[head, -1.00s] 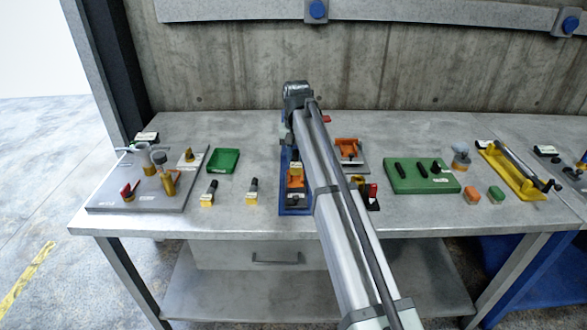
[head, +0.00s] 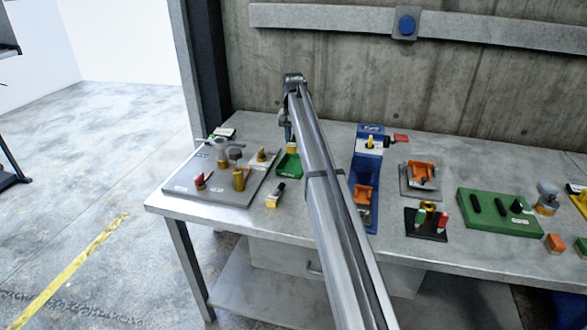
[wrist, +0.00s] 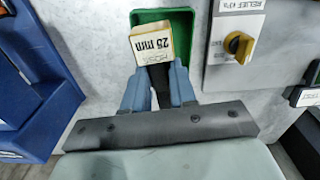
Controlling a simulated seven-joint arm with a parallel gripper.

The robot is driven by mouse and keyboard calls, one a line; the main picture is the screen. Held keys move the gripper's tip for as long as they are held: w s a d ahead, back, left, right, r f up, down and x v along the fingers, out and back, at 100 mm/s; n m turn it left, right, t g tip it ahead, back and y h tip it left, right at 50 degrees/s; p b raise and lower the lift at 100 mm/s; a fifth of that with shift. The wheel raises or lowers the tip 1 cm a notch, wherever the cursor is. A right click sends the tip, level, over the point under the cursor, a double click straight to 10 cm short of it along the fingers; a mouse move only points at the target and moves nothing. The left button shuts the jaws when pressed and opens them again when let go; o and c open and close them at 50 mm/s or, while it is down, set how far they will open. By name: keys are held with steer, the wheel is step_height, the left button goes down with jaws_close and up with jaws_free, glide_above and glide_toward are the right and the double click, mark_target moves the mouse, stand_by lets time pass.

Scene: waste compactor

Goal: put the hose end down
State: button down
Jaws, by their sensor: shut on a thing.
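My gripper (wrist: 158,78) is shut on the black body of the hose end (wrist: 152,44), which carries a pale block labelled "25 mm" with yellow edges. In the wrist view the hose end overlaps the green tray (wrist: 181,20); whether it touches the tray floor I cannot tell. In the head view my gripper (head: 290,138) points down over the green tray (head: 285,170), and the hose end's yellow part (head: 292,149) shows below it. My arm hides part of the tray.
A grey panel (head: 185,187) with a yellow knob (head: 262,155) and upright brass fittings stands left of the tray. Another black-and-yellow piece (head: 275,194) stands in front. The blue stand (head: 369,148) with an orange cradle (head: 363,194) is to the right.

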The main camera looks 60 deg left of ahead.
mark_target(293, 168)
steer(key=shift+w+a+r+m, duration=0.15)
steer(key=shift+w+a+m, duration=0.15)
steer(key=shift+a, duration=0.3)
steer(key=shift+s+m, duration=0.1)
steer(key=shift+m, duration=0.3)
steer(key=shift+d+f, duration=0.1)
steer(key=shift+f, duration=4.95)
steer(key=c, duration=0.9)
jaws_free()
steer(key=shift+f, duration=0.15)
step_height(293, 168, up, 12)
steer(key=shift+r, duration=0.15)
